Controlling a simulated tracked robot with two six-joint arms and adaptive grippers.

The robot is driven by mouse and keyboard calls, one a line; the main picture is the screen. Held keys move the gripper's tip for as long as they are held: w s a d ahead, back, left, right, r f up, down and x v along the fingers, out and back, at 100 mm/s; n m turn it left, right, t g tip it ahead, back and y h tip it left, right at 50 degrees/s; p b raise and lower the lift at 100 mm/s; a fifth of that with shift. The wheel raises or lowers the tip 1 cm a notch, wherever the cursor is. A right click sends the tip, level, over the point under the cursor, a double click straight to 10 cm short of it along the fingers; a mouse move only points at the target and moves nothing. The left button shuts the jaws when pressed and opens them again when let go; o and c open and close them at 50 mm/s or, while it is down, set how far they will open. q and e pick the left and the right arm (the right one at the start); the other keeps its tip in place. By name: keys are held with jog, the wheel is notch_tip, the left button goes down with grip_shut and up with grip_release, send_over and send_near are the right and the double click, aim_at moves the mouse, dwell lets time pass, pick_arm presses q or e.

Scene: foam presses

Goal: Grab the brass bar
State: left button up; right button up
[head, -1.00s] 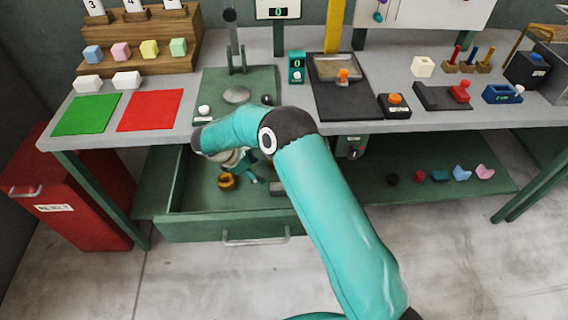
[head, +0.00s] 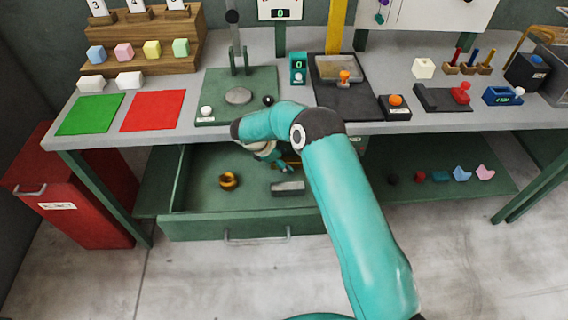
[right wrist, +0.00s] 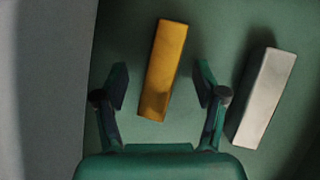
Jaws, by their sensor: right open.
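The brass bar (right wrist: 163,68) lies on the green drawer floor in the right wrist view, slightly tilted. My right gripper (right wrist: 162,88) is open, with one finger on each side of the bar's near part and a gap on both sides. I cannot tell how high the fingers are above the floor. In the head view the right gripper (head: 277,162) is inside the open drawer, and a small yellow piece of the bar (head: 293,161) shows beside it; my arm hides the rest. My left gripper is not in view.
A grey bar (right wrist: 264,98) lies right of the brass one; it also shows in the head view (head: 288,188). A brass ring-like piece (head: 228,181) lies left in the drawer (head: 240,228). The worktop (head: 200,132) overhangs the drawer's back. A red reject bin (head: 75,210) stands left.

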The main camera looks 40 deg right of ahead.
jog(key=shift+a, duration=0.1)
grip_shut()
jog(key=shift+r, duration=0.2)
dwell(0.4)
